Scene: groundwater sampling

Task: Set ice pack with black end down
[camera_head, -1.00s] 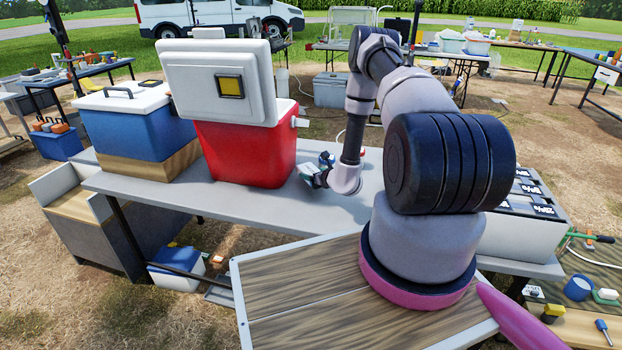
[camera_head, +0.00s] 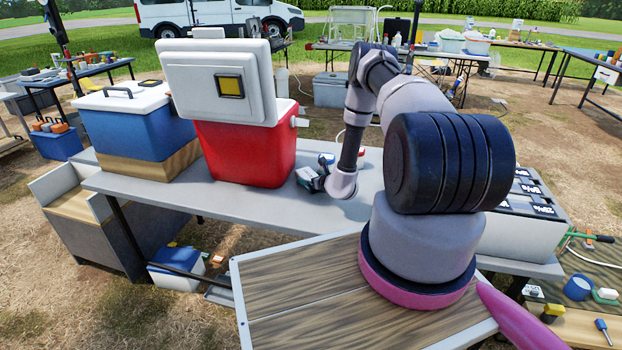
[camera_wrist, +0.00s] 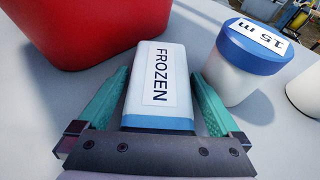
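The ice pack (camera_wrist: 160,75) is a white block with a "FROZEN" label and a blue band at its near end. In the head view my gripper (camera_head: 318,182) and the ice pack (camera_head: 304,175) are low over the grey table (camera_head: 250,203), right of the red cooler (camera_head: 250,150). Whether the pack's underside touches the table cannot be told.
A blue-lidded white jar (camera_wrist: 250,60) stands close to the right finger, with another white container (camera_wrist: 305,95) further right. The red cooler's wall (camera_wrist: 80,30) rises at the left. A blue cooler (camera_head: 138,130) stands at the table's left, and a labelled grey case (camera_head: 520,235) at its right.

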